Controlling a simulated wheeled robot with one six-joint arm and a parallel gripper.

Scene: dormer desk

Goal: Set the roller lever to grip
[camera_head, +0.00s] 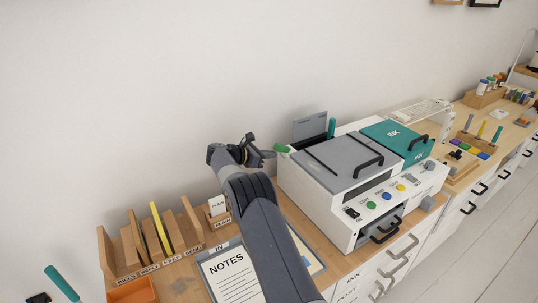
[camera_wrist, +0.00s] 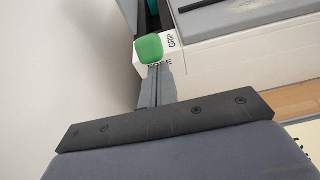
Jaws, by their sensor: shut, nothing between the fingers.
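The roller lever shows as a green rounded handle (camera_head: 283,149) at the left end of the white machine (camera_head: 318,202). In the wrist view the green handle (camera_wrist: 149,49) stands over a white block with the word GRIP (camera_wrist: 171,41) to its right. A second word below the handle is partly covered and hard to read. My gripper (camera_head: 270,153) is shut and empty, just left of the handle in the head view. In the wrist view its fingers (camera_wrist: 158,80) point at the handle's lower edge; I cannot tell whether they touch it.
A grey lid (camera_head: 345,158) with a black handle and a teal ink box (camera_head: 396,138) top the machine. A wooden sorter (camera_head: 150,240) stands left. The wall is close behind.

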